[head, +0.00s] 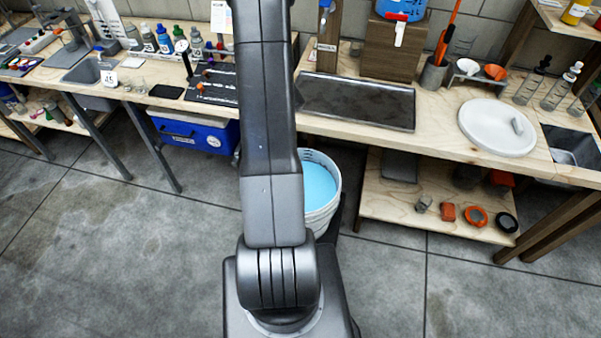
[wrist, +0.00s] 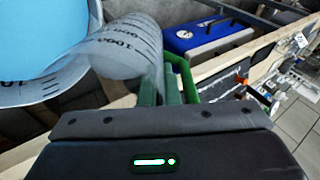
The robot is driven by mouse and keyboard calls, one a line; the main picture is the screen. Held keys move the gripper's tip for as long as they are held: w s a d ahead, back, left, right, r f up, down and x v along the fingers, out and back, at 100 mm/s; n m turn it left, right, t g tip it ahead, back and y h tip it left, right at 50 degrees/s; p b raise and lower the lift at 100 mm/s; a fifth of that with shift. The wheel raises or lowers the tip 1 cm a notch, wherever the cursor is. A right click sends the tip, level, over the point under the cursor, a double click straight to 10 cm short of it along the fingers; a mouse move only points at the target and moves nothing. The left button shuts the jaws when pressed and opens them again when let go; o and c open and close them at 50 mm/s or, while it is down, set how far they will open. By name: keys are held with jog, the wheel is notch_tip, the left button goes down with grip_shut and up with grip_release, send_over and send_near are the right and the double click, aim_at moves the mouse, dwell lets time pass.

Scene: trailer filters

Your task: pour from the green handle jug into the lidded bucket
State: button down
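The white bucket (head: 334,208) stands open on the floor in front of the bench, partly behind my arm, with light blue liquid in it. In the wrist view, its blue liquid (wrist: 45,35) fills the upper left. A clear jug with printed marks (wrist: 128,48) and a green handle (wrist: 182,72) is beside the bucket's rim and looks tilted toward it. My gripper (wrist: 168,98) appears shut on the green handle; its fingertips are partly hidden. No stream is visible, and the jug's contents are unclear. A white round lid (head: 490,125) lies on the bench at right.
A blue cooler (head: 193,132) sits under the bench at left. A dark tray (head: 357,102) lies on the bench behind the bucket. A wooden box (head: 393,48) bears a blue container (head: 402,9). The lower shelf (head: 390,204) holds small parts. The front floor is clear.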

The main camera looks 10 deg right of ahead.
jog(key=shift+w+a+r+g+h+p, duration=0.25)
jog(key=shift+w+a+g+h+p, duration=0.15)
jog(key=shift+p, duration=0.85)
jog(key=shift+w+a+f+p, duration=0.1)
jog(key=shift+a+p, duration=0.1)
jog(key=shift+p, duration=0.1)
jog(key=shift+f+b, duration=0.1)
jog(key=shift+b, duration=0.25)
jog(key=shift+w+a+r+g+h, duration=0.5)
jog(key=shift+w+r+g+h, duration=0.1)
jog(key=shift+h, duration=0.1)
jog(key=shift+w+a+f+g+h, duration=0.2)
jog(key=shift+w+a+g+h, duration=0.3)
jog(key=shift+g+h, duration=0.2)
jog(key=shift+w+a+f+g+h, duration=0.15)
jog(key=shift+w+a+g+h, duration=0.35)
jog(key=shift+g+h, duration=0.2)
jog(key=shift+r, duration=2.5)
jog(key=shift+s, duration=0.1)
